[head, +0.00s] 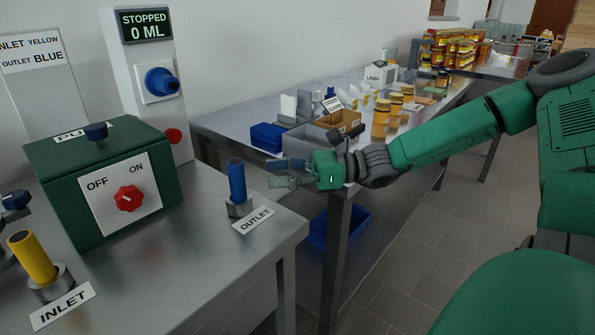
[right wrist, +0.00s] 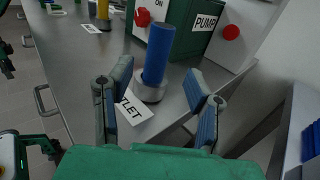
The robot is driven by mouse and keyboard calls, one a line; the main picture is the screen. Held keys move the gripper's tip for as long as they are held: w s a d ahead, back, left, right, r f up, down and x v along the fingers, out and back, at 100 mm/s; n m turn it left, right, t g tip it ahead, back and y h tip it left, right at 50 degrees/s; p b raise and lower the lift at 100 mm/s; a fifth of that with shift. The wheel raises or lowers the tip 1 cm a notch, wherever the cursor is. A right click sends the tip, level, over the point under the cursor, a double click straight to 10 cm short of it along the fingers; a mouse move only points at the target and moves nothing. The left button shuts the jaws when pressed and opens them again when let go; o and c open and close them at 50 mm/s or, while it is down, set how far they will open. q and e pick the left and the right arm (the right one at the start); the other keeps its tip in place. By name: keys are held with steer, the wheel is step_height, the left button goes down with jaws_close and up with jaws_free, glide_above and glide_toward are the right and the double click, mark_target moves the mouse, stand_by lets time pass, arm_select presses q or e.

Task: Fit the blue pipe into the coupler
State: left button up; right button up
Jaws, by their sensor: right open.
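The blue pipe (head: 237,180) stands roughly upright in the grey coupler (head: 239,208) beside the OUTLET label (head: 254,220). How deep it sits is not clear. In the right wrist view the blue pipe (right wrist: 158,55) and coupler (right wrist: 150,90) show ahead, between the lines of my fingers. My right gripper (head: 277,173) is open and empty, just right of the pipe and apart from it, its fingers pointing left towards it. Dark blue parts at the left edge of the head view may be my left gripper (head: 12,205); its jaw state is unclear.
A yellow pipe (head: 32,256) stands in the INLET coupler (head: 52,283). The green pump box (head: 75,195) with a red knob (head: 128,198) pointing near OFF stands behind. The display (head: 145,24) reads STOPPED, 0 ML. A cluttered side bench (head: 230,118) lies beyond a gap.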

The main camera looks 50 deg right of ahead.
steer(key=shift+v, duration=2.1)
